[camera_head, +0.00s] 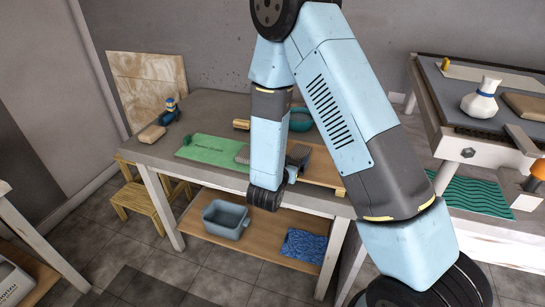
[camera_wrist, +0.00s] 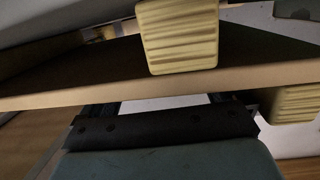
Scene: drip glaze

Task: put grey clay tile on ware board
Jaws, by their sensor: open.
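The ware board (camera_head: 325,174) looks to be the brown wooden board on the grey table, partly hidden by my arm. A grey ribbed piece (camera_head: 242,154) shows left of my forearm, by the right end of the green mat. A darker grey ribbed piece (camera_head: 298,154) shows right of my forearm, over the board. I cannot tell which is the clay tile. My gripper (camera_head: 288,174) is low at the table's front, by the board; it is open, its fingers mostly hidden. The wrist view shows a tan board edge (camera_wrist: 150,88) close up and a pale yellow ribbed block (camera_wrist: 178,38).
The green mat (camera_head: 206,147) lies left of the board. A teal bowl (camera_head: 301,119) stands behind my arm. A tan block (camera_head: 150,134) and a blue object (camera_head: 170,112) sit at the left. A grey tub (camera_head: 225,219) and blue cloth (camera_head: 304,245) are on the lower shelf.

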